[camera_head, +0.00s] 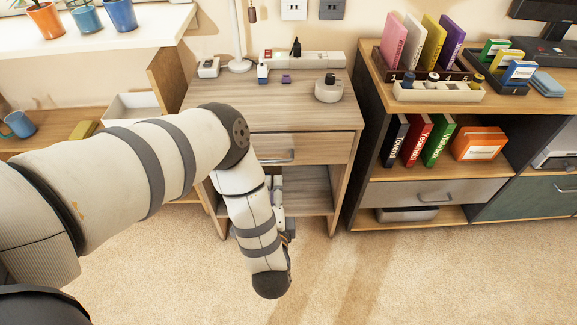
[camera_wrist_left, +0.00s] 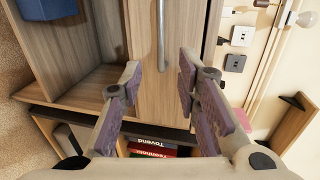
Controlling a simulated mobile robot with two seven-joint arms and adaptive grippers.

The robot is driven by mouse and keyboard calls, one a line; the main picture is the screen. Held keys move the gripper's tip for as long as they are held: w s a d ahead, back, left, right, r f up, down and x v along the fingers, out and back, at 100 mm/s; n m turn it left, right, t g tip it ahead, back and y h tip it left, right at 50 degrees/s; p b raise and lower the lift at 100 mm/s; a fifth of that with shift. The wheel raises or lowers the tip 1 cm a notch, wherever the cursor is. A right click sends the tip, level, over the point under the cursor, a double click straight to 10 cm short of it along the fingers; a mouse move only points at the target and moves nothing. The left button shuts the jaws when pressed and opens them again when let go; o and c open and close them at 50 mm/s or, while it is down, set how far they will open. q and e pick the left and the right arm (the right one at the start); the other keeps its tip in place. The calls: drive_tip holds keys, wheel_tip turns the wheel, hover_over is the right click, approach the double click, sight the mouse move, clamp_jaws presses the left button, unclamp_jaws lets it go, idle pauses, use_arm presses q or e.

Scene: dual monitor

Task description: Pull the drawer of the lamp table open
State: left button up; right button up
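The lamp table (camera_head: 250,112) is a wood-coloured unit against the wall, with one drawer (camera_head: 325,148) under its top. The drawer looks shut, its front flush with the table. Its grey bar handle (camera_head: 280,158) is partly covered by my left arm. In the left wrist view the handle (camera_wrist_left: 161,35) runs along the drawer front (camera_wrist_left: 190,25). My left gripper (camera_wrist_left: 159,72) is open and empty. The handle lies ahead, between the lines of its two fingers, and I see no contact. In the head view this gripper is mostly hidden behind my forearm. My right gripper is not in view.
An open shelf (camera_head: 310,190) lies below the drawer. A lamp base (camera_head: 240,66), a power strip (camera_head: 310,59) and a round white item (camera_head: 328,90) stand on the top. A bookshelf cabinet (camera_head: 435,192) stands close on the right. The carpet (camera_head: 390,275) in front is clear.

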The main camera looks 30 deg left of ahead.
sight(273, 161)
use_arm(q)
drive_tip(key=b+x, duration=0.1)
drive_tip(key=x, duration=1.1)
drive_tip(key=shift+a+r+b, duration=0.15)
drive_tip(key=shift+b, duration=0.15)
clamp_jaws()
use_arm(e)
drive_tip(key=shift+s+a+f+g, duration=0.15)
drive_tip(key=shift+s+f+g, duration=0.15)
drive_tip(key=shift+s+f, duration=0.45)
